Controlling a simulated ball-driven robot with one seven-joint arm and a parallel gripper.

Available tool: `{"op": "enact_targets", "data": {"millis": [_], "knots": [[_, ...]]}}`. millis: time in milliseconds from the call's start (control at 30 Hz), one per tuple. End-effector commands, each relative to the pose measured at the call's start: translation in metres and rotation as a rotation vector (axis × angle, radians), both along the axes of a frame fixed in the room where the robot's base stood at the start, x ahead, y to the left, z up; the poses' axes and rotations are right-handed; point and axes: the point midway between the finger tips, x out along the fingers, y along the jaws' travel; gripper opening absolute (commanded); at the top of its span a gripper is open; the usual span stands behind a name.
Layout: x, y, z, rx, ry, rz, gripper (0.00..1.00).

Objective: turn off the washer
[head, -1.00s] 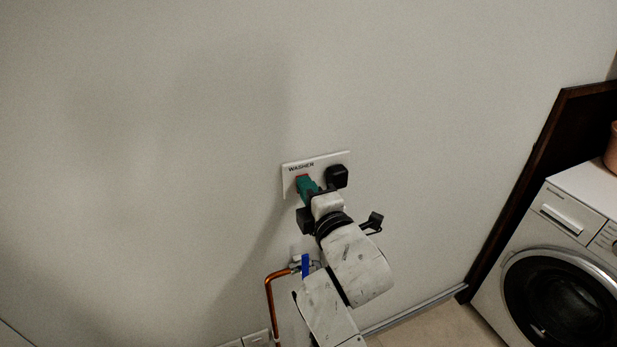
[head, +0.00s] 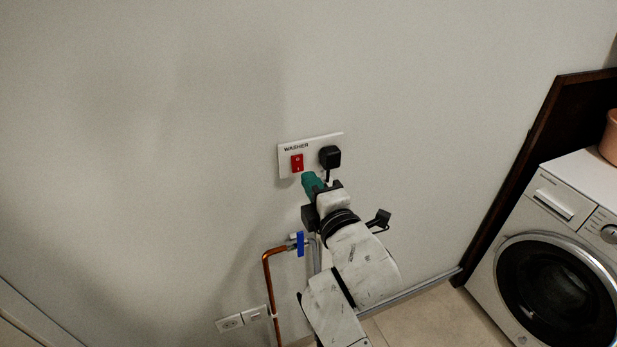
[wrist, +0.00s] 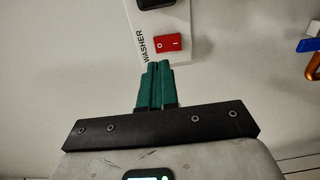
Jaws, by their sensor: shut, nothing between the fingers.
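A white wall plate (head: 284,163) marked WASHER holds a red rocker switch (head: 297,163) and a black plug (head: 330,157). The wrist view shows the switch (wrist: 168,44) close up, with an O mark at the label end and a line mark at the other. I cannot tell which half is pressed in. My gripper (head: 308,175) has green fingers, shut together and empty. Its tips (wrist: 158,66) are just below the switch and look apart from it. The washer (head: 562,240), white with a dark round door, stands at the right.
A copper pipe (head: 267,285) with a blue valve handle (head: 300,244) runs up the wall below the plate. A low socket plate (head: 230,323) is near the floor. A dark wood panel (head: 535,150) stands behind the washer. The wall left of the plate is clear.

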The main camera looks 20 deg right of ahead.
Motion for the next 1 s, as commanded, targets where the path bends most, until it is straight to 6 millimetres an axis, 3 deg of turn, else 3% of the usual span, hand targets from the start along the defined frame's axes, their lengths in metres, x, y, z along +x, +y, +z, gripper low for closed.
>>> {"op": "enact_targets", "data": {"millis": [500, 1000], "knots": [[-0.071, 0.0, 0.006, 0.0, -0.001, -0.001, 0.0], [-0.077, 0.0, 0.007, -0.001, -0.001, -0.001, 0.0]]}}
